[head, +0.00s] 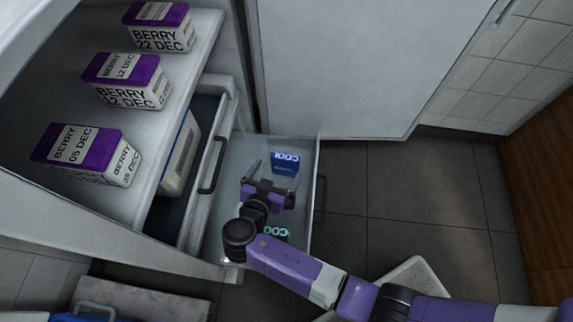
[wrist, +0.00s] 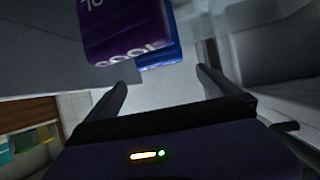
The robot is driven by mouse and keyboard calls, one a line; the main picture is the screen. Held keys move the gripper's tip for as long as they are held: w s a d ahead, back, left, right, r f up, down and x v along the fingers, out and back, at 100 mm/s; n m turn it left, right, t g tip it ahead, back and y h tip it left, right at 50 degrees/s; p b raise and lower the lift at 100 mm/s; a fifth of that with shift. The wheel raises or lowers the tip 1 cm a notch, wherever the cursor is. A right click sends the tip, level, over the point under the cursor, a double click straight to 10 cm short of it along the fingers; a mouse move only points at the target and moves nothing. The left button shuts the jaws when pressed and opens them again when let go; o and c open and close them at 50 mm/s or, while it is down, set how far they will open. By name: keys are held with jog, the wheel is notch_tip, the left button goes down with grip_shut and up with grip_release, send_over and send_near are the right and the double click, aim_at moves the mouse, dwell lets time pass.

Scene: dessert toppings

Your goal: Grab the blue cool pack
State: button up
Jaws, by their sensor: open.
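The blue cool pack (head: 285,163) stands in the open drawer, near its far end, with light "COOL" lettering. My gripper (head: 272,174) is open and empty inside the drawer, just on the near side of the pack. In the wrist view the pack (wrist: 130,28) is large and close, beyond the two spread fingers (wrist: 162,78) and nearer the left one. Its face looks dark purple there, with a blue part at its right. I cannot tell whether a fingertip touches it. A second pack with teal lettering (head: 276,234) lies in the drawer, partly hidden by my arm.
The drawer's right wall (head: 314,185) and the drawer handle (head: 213,165) of the compartment at left flank my gripper. Several purple-lidded berry boxes, such as one (head: 85,155), stand on the shelf (head: 180,130) above left. Tiled floor (head: 410,195) is free at right.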

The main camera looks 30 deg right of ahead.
aim_at(284, 159)
jog(key=b+x, duration=0.1)
jog(key=x, duration=0.2)
jog(key=b+x, duration=0.1)
jog(key=x, duration=0.2)
jog(key=shift+f, duration=0.35)
jog(key=shift+w+d+f+b, duration=0.1)
jog(key=shift+w+d+b, duration=0.2)
jog(key=shift+w+d, duration=0.05)
jog(key=c, duration=1.6)
jog(key=shift+c, duration=1.2)
